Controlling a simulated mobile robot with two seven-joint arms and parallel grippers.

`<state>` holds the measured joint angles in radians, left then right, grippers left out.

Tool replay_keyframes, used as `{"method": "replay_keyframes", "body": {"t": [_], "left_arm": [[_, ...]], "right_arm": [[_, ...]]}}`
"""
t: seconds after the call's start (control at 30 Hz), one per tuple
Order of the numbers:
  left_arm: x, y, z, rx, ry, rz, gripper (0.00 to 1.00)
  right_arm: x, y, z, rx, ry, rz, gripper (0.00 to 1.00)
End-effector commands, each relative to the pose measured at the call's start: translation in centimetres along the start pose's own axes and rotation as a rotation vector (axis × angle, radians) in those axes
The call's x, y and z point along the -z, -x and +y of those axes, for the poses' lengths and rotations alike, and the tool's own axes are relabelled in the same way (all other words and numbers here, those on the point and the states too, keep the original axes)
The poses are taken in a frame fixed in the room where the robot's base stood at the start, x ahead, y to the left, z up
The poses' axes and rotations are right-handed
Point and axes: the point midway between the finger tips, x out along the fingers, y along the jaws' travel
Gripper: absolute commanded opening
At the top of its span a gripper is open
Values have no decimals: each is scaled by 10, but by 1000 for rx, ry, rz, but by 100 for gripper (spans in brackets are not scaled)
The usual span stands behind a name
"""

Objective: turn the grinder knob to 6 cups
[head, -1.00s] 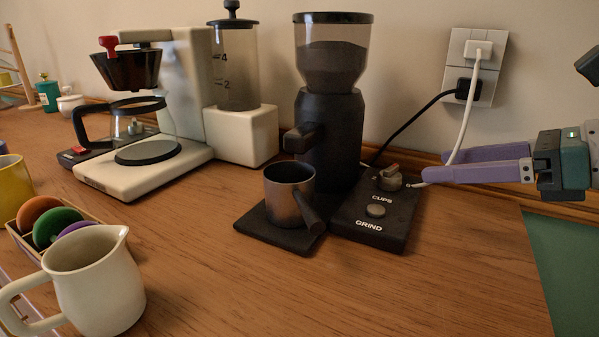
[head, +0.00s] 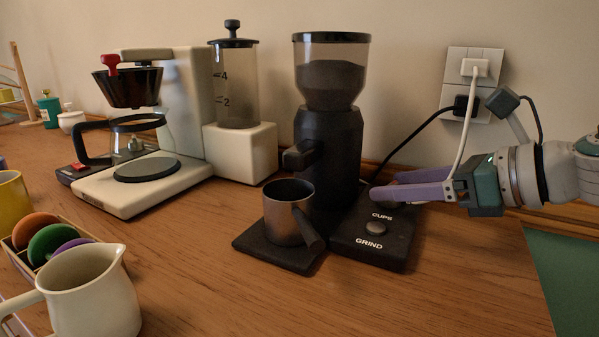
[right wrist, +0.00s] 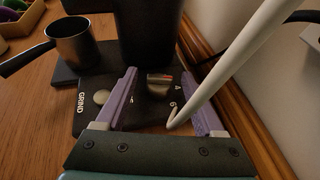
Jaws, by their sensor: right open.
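The black coffee grinder (head: 330,140) stands upright on the wooden counter. Its control base (head: 373,243) carries the words CUPS and GRIND and a round grind button (head: 375,228). In the head view my right gripper (head: 386,184) reaches in from the right over the base, and its purple fingers mostly hide the knob. In the right wrist view the knob (right wrist: 158,84) lies between the open fingers, apart from both as far as I can tell. A 6 shows beside it; the knob's exact setting is hard to read. My left gripper is out of view.
A white cord (head: 466,120) hangs from the wall outlet (head: 474,68) and passes close by my right fingers. A metal cup (head: 284,222) stands left of the controls. A coffee maker (head: 185,110) and a cream jug (head: 92,290) are further left.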

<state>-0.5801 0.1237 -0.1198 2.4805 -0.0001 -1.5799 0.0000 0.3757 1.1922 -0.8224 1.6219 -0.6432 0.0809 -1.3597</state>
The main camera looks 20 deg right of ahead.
Motion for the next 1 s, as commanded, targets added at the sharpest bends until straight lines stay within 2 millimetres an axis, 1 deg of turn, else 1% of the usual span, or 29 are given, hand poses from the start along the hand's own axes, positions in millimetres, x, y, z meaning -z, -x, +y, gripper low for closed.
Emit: {"method": "replay_keyframes", "body": {"t": [0.1, 0.2, 0.53, 0.57, 1.0], "left_arm": [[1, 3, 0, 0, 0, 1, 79], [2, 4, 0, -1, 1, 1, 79], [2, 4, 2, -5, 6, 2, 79], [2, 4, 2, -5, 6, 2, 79], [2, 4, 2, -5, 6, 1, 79]], "right_arm": [[-1, -12, 0, 1, -2, -2, 70], [0, -18, 0, 1, 0, -1, 70], [1, -20, 0, 0, 1, 1, 70], [1, -20, 0, 0, 1, 1, 68], [1, -20, 0, 0, 0, 1, 18]]}}
